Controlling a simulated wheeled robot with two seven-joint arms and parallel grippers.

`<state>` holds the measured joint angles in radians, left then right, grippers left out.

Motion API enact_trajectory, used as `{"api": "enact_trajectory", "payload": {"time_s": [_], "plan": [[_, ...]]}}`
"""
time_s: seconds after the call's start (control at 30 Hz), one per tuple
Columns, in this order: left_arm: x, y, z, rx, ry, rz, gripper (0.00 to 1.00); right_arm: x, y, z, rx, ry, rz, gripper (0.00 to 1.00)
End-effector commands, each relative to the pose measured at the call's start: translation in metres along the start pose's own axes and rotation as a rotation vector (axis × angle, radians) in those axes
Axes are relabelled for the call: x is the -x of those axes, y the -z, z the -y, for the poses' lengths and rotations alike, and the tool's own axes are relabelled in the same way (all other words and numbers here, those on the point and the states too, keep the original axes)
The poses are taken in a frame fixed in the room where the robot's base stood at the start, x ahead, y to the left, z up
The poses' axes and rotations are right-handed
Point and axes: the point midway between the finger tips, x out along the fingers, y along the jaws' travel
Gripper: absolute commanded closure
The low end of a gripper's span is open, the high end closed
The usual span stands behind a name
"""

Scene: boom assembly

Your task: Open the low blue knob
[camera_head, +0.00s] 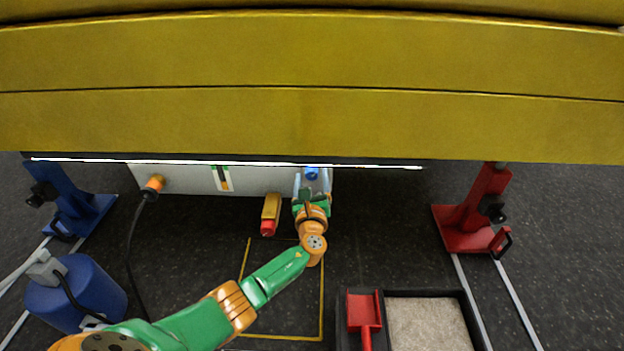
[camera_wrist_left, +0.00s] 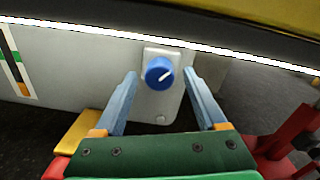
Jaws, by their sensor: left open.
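The low blue knob (camera_wrist_left: 159,72) sits on a pale plate on the white panel (camera_wrist_left: 80,60), under the overhanging yellow boom. A white mark on it points up and to the right. It also shows small in the head view (camera_head: 311,173). My left gripper (camera_wrist_left: 160,80) is open, its two fingers on either side of the knob in the picture. I cannot tell how far the fingertips are from the panel. In the head view my left gripper (camera_head: 312,184) is at the panel's right end. My right gripper is not in view.
The yellow boom (camera_head: 310,120) hangs over the panel. A yellow block with a red end (camera_head: 269,215) stands left of my wrist. A plug with a black cable (camera_head: 152,187) is on the panel's left. Blue stand (camera_head: 70,205), red stand (camera_head: 475,215) and a gravel tray (camera_head: 475,318) surround the floor.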

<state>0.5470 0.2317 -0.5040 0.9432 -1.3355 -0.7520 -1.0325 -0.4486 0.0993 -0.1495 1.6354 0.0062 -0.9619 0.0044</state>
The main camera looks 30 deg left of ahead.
Motion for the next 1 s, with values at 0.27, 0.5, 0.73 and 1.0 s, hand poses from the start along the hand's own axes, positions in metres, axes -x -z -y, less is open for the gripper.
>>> {"api": "enact_trajectory", "payload": {"time_s": [0.27,0.5,0.73,1.0], "plan": [[0.019,-0.003,0.001,-0.001,0.001,-0.001,0.26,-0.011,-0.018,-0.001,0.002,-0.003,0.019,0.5],[0.059,-0.003,0.001,-0.001,0.001,-0.003,0.26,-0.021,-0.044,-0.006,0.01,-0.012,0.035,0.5],[0.072,0.0,0.0,0.0,0.0,0.0,0.26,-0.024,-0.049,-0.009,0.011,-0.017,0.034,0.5],[0.071,0.0,0.0,0.0,0.0,0.0,0.26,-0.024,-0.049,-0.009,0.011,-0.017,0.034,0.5]]}}
